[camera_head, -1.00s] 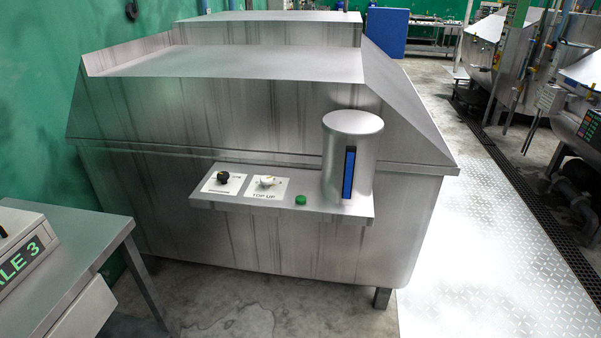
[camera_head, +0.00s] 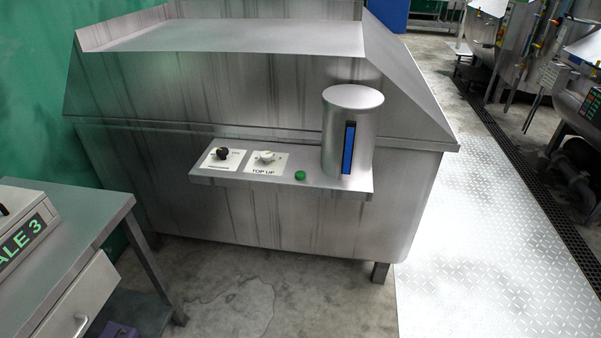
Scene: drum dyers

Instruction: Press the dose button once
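A small round green button (camera_head: 300,176) sits on the metal shelf (camera_head: 345,189) on the front of a large steel machine. No label shows beside it. Just left of it is a white knob (camera_head: 266,157) on a plate (camera_head: 262,170) marked "TOP UP". Further left is a black knob (camera_head: 222,153) on another white plate. Right of the button stands a steel cylinder (camera_head: 340,110) with a blue vertical gauge strip (camera_head: 348,148). Neither of my grippers is in view.
The steel machine (camera_head: 260,215) fills the middle. Floor (camera_head: 310,300) in front is clear. A bright tread-plate walkway (camera_head: 470,230) runs along the right.

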